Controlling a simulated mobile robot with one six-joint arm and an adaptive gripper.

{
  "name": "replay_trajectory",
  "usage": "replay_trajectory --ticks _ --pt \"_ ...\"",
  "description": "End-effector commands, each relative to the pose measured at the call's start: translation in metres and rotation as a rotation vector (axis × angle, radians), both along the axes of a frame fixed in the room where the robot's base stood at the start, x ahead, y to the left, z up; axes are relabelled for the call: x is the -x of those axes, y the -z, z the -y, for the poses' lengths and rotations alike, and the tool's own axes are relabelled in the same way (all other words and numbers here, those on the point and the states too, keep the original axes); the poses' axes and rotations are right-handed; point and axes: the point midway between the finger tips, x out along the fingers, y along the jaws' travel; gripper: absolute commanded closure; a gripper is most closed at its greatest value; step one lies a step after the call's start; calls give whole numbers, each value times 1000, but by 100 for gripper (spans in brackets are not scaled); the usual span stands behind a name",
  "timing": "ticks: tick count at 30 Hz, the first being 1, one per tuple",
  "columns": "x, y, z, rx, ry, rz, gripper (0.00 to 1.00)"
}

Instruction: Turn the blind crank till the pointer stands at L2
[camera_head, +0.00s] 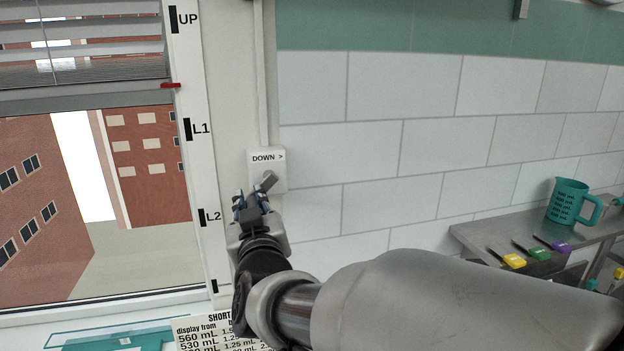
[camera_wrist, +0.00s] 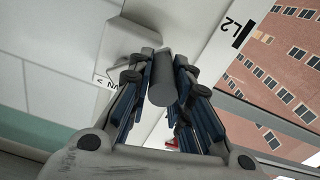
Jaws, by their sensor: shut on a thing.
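The blind (camera_head: 80,72) hangs partly lowered in the window. Its red pointer (camera_head: 171,85) stands between the UP mark (camera_head: 186,18) and the L1 mark (camera_head: 198,128), a little nearer L1. The L2 mark (camera_head: 211,216) is well below the pointer. The grey crank (camera_head: 267,181) sits on a white box (camera_head: 266,158) marked "DOWN >" on the wall right of the window. My gripper (camera_head: 252,199) is shut on the crank's handle, which shows as a grey cylinder (camera_wrist: 162,80) between the fingers in the wrist view. The fingers partly hide the handle in the head view.
A steel shelf (camera_head: 480,236) at right holds a teal measuring jug (camera_head: 566,203) and several colored-handled tools. A printed volume chart (camera_head: 200,335) and a teal-edged item (camera_head: 110,340) lie low at left. Tiled wall fills the space right of the crank.

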Motion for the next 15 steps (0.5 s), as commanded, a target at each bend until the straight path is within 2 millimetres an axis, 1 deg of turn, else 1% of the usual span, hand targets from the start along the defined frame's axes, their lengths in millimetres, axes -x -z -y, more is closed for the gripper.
replay_trajectory --ticks 3,9,15 --pt "1 -1 -3 2 -4 -3 99" --pt "5 -16 -13 2 -6 -4 98" --pt "5 -13 -14 4 -7 -4 99"
